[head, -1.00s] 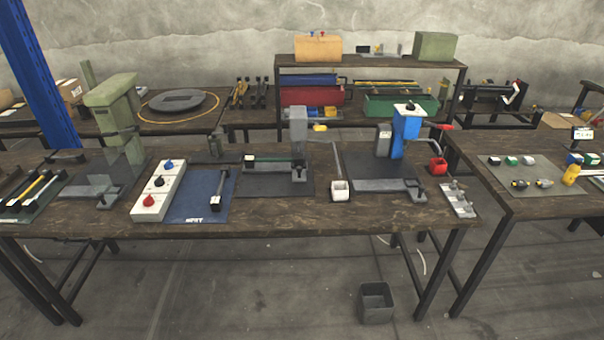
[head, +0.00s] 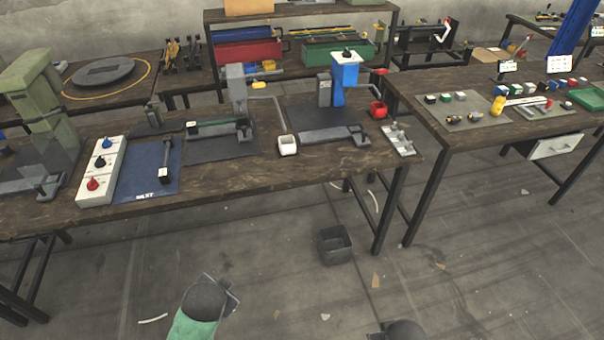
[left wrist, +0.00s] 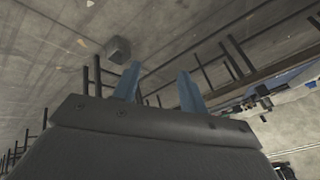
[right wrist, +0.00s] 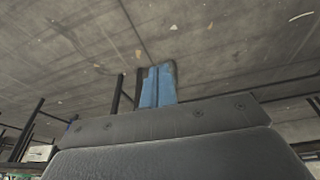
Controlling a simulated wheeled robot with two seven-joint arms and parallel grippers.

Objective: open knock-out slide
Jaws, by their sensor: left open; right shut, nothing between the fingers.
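Three presses stand on the long wooden table: a green press (head: 40,105) at the left, a grey press (head: 237,90) in the middle and a blue press (head: 345,75) at the right. Low grey slide-like parts sit at their bases, such as the one at the blue press (head: 330,133); I cannot tell which is the knock-out slide. My left gripper (left wrist: 160,88) is open and empty in the left wrist view. My right gripper (right wrist: 158,86) is shut and empty in the right wrist view. Both are away from the presses, with floor beyond them.
A white box with knobs (head: 101,170) and a blue mat (head: 135,181) lie left of centre.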

